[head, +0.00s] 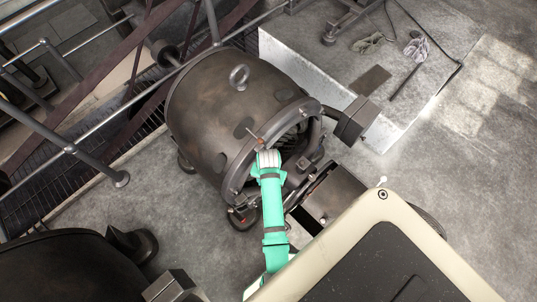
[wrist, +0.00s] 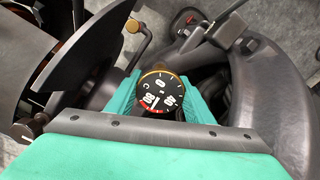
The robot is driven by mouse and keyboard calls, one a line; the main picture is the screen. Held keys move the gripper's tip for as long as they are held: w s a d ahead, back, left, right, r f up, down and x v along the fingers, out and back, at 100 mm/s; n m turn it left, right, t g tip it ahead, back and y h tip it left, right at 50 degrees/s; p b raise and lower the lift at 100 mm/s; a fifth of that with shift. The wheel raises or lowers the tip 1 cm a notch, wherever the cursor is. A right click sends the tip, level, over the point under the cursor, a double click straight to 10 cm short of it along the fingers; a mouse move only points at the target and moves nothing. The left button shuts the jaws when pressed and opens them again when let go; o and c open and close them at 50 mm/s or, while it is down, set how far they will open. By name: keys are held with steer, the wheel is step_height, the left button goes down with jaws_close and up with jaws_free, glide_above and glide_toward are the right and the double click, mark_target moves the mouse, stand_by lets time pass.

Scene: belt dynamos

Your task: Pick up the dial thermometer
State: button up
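The dial thermometer (wrist: 158,94) shows in the wrist view as a round black face with white figures, a red band and a brass rim. It sits between the two teal fingers of my gripper (wrist: 160,98) and fills nearly the whole gap. I cannot tell whether the fingers press on it. Its stem is hidden behind the face. In the head view my gripper (head: 266,158) is at the open end of a dark dynamo (head: 212,105). I cannot make out the thermometer there.
A brass-knobbed lever (wrist: 133,26) stands just beyond the dial. The dynamo's curved end frame (wrist: 268,75) is close on the right. A metal railing (head: 70,148) runs along the left. Gloves (head: 368,44) lie on a pale slab (head: 300,62) at the back. Another dark machine (head: 65,270) stands lower left.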

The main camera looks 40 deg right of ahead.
steer(key=c, duration=0.3)
steer(key=shift+r, duration=5.05)
